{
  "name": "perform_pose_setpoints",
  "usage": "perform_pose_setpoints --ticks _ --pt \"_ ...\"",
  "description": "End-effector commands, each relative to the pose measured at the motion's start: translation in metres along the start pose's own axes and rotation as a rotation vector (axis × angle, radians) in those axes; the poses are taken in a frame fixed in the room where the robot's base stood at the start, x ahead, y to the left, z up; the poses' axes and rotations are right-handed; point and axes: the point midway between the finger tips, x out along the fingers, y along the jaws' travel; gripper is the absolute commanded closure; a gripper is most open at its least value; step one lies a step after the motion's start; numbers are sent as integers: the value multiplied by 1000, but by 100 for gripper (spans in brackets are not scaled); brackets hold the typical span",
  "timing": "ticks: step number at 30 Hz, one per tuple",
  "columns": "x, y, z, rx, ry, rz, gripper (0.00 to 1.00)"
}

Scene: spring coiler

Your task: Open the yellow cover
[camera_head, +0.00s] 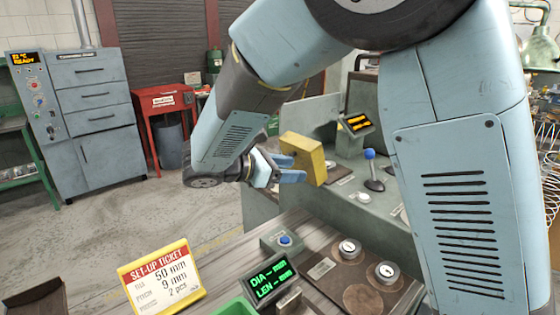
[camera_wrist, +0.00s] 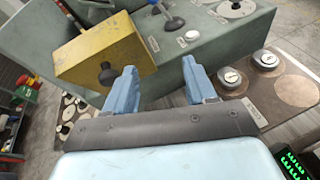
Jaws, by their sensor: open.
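The yellow cover (camera_head: 303,158) is a box-like block on the grey-green machine, in the middle of the head view. In the wrist view the yellow cover (camera_wrist: 100,55) is at upper left, with a dark round knob (camera_wrist: 107,74) on its near face. My gripper (camera_head: 290,168) is by the cover in the head view. In the wrist view my gripper (camera_wrist: 160,78) has its two blue fingers apart with nothing between them. The left fingertip is close to the cover's right edge; I cannot tell if they touch. The cover looks closed, but its hinge is hidden.
A blue-knobbed lever (camera_head: 372,168) and a lit display (camera_head: 356,124) stand on the machine right of the cover. Floor at left is clear.

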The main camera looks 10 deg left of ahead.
Motion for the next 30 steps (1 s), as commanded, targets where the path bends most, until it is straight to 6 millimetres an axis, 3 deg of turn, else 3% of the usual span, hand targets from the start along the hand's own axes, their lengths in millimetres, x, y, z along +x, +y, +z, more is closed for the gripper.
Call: perform_pose_setpoints --ticks 1,6,9,13,20,30 --pt "-19 8 -12 -43 -48 49 44" --pt "-71 26 -37 -140 -189 175 44" --pt "-90 30 -46 -170 -243 219 44" --pt "-102 33 -51 -187 -277 247 44" --pt "-84 39 -46 -189 -282 248 44" --pt "-28 55 -31 -188 -281 248 44"
